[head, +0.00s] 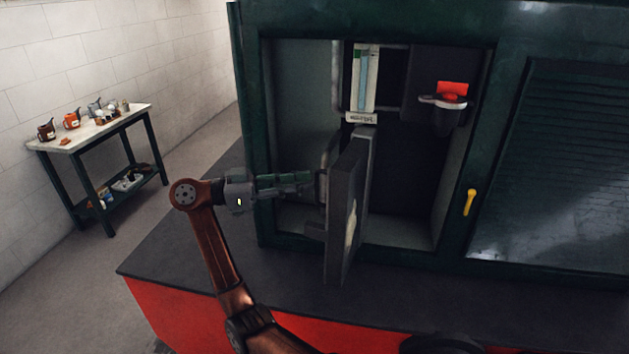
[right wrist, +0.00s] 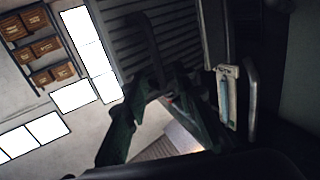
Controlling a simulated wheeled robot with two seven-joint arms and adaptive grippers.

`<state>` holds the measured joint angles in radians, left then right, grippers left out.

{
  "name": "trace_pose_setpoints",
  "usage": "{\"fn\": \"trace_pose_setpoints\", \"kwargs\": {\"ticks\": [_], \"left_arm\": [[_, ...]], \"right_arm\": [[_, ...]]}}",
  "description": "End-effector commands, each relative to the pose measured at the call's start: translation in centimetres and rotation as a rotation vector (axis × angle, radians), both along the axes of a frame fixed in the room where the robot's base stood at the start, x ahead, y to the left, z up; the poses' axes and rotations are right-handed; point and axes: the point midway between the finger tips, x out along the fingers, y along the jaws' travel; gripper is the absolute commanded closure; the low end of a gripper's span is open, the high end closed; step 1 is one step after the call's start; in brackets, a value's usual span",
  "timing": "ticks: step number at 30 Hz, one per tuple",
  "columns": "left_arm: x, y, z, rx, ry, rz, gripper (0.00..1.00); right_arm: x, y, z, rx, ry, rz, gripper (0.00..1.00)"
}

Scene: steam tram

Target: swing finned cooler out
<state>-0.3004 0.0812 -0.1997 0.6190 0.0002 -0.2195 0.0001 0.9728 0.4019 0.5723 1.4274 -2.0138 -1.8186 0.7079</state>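The finned cooler (head: 345,215) is a dark upright slab standing edge-on in the open cabinet bay, jutting out past the front opening. A grey bar handle (head: 322,187) is on its left side. In the right wrist view its dark ribbed face (right wrist: 185,40) fills the top middle. My right gripper (head: 312,184) reaches in from the left, level with the handle. In the right wrist view my right gripper (right wrist: 157,92) has its fingertips converging on a dark bar, apparently shut on the handle; the exact contact is dark. My left gripper is not in view.
The green cabinet's frame (head: 255,130) borders the bay on the left. A gauge (head: 364,80) and a red-topped fitting (head: 452,92) sit inside above. A yellow handle (head: 469,202) is to the right. A side table (head: 95,128) with jugs stands far left.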

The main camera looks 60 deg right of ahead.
Motion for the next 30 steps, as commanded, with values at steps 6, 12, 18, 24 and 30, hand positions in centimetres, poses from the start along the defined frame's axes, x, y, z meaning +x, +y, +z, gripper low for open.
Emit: {"fn": "trace_pose_setpoints", "kwargs": {"ticks": [6, 12, 18, 24, 30], "left_arm": [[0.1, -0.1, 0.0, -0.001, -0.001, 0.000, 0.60], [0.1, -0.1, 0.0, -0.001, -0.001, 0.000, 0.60], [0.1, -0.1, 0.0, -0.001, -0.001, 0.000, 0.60], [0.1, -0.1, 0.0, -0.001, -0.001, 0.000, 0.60], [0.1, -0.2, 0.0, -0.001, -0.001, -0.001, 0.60]], "right_arm": [[3.6, 2.9, 0.0, 0.002, 0.000, 0.001, 0.75], [5.5, 4.4, 0.0, 0.002, 0.000, 0.001, 0.75], [6.0, 4.9, 0.0, 0.001, -0.002, 0.000, 0.75], [5.9, 4.8, 0.0, 0.001, -0.001, 0.000, 0.75], [5.9, 4.8, -0.1, 0.001, -0.001, -0.001, 0.75]]}}
